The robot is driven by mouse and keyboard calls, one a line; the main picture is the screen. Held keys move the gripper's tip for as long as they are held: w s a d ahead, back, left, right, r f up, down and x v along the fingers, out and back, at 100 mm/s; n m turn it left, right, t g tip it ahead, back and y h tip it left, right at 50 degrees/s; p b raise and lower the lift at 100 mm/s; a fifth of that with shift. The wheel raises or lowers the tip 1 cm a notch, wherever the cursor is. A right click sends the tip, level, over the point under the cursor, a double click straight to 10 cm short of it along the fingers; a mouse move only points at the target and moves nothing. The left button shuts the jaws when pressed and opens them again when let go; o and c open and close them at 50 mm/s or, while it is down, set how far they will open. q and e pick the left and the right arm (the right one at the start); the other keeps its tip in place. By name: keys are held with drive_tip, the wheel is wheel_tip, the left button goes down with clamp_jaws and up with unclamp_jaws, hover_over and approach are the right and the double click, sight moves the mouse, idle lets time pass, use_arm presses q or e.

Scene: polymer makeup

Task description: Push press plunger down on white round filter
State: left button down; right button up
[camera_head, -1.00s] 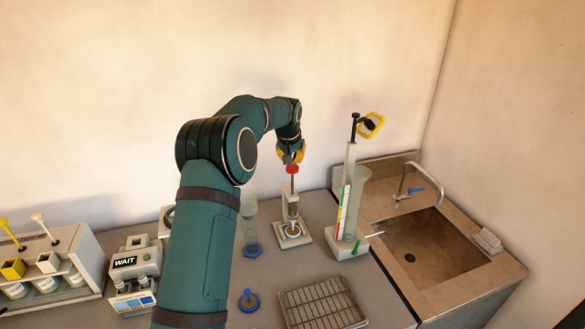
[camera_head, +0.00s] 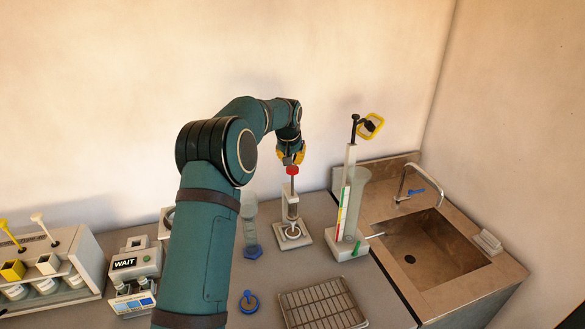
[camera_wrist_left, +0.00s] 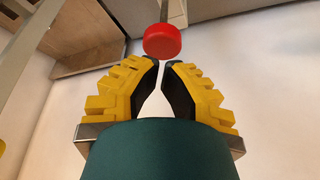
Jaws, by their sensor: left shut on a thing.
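The press (camera_head: 290,205) stands upright on the counter, with a vertical plunger rod topped by a red knob (camera_head: 292,171). The knob also shows in the left wrist view (camera_wrist_left: 162,41), right at the fingertips. The rod is raised, with a long stretch showing above the press frame. A white round piece (camera_head: 292,231), which looks like the filter, lies on the press base under the rod. My right gripper is not in view.
A clear cylinder with a blue foot (camera_head: 253,251) stands left of the press. A tall stand (camera_head: 346,200) with a coloured scale stands at right. A wire rack (camera_head: 322,305) and blue round piece (camera_head: 249,302) lie in front. The sink (camera_head: 435,250) is further right.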

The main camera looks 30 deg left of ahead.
sight(291, 171)
use_arm(q)
drive_tip(key=shift+f+b, duration=2.35)
drive_tip(key=shift+f, duration=1.65)
drive_tip(key=shift+f+b, duration=0.65)
drive_tip(key=shift+f, duration=0.55)
drive_tip(key=shift+r, duration=0.1)
wheel_tip(291, 171, up, 3)
drive_tip(key=p, duration=0.2)
drive_tip(key=shift+r+p, duration=0.2)
drive_tip(key=shift+p, duration=0.15)
drive_tip(key=shift+r+p, duration=2.4)
drive_tip(key=shift+r, duration=1.05)
drive_tip(key=shift+f, duration=0.1)
